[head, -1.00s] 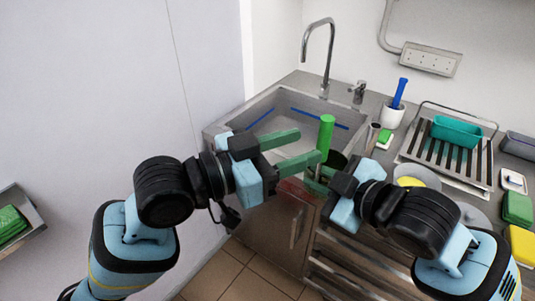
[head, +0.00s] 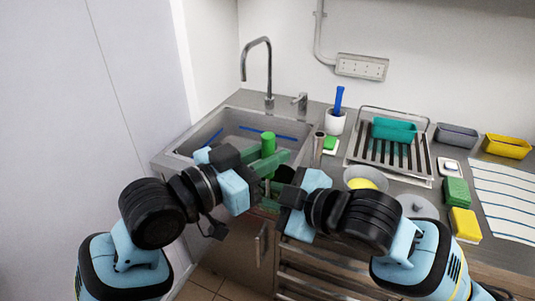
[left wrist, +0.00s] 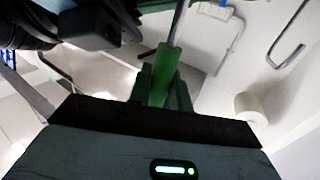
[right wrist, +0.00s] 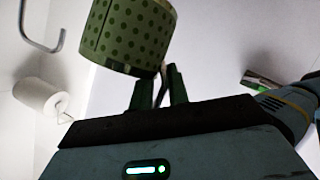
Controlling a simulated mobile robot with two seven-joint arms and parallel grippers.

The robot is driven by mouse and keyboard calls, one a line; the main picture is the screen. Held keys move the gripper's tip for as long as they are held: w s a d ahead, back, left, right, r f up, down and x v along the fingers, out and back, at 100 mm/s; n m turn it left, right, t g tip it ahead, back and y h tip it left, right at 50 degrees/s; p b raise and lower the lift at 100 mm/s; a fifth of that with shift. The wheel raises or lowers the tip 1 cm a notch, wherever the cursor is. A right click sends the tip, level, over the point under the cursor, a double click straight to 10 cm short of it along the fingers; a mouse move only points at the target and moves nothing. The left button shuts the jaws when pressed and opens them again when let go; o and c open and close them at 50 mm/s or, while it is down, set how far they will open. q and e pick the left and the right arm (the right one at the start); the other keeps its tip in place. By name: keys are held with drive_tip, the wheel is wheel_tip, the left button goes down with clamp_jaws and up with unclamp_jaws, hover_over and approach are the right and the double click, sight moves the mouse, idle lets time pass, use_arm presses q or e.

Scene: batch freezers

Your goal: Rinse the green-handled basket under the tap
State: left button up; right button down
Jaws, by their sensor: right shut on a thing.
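The basket's green handle (head: 268,145) stands upright in the head view, in front of the sink (head: 210,135). The perforated greenish basket (right wrist: 128,38) fills the top of the right wrist view. My right gripper (right wrist: 160,88) is shut on its thin stem, close to the basket body. My left gripper (head: 272,160) is higher, with its green fingers apart on both sides of the handle, which also shows in the left wrist view (left wrist: 164,75). The tap (head: 266,70) rises behind the sink. In the head view my grippers hide the basket body.
Right of the sink stand a white cup with a blue brush (head: 336,118), a dish rack with a teal tub (head: 393,130), a bowl (head: 372,172), green and yellow sponges (head: 462,222) and a striped cloth (head: 507,200). A wall bounds the left side.

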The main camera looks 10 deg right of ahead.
use_arm(q)
clamp_jaws()
use_arm(e)
drive_tip(key=c, duration=1.3)
unclamp_jaws()
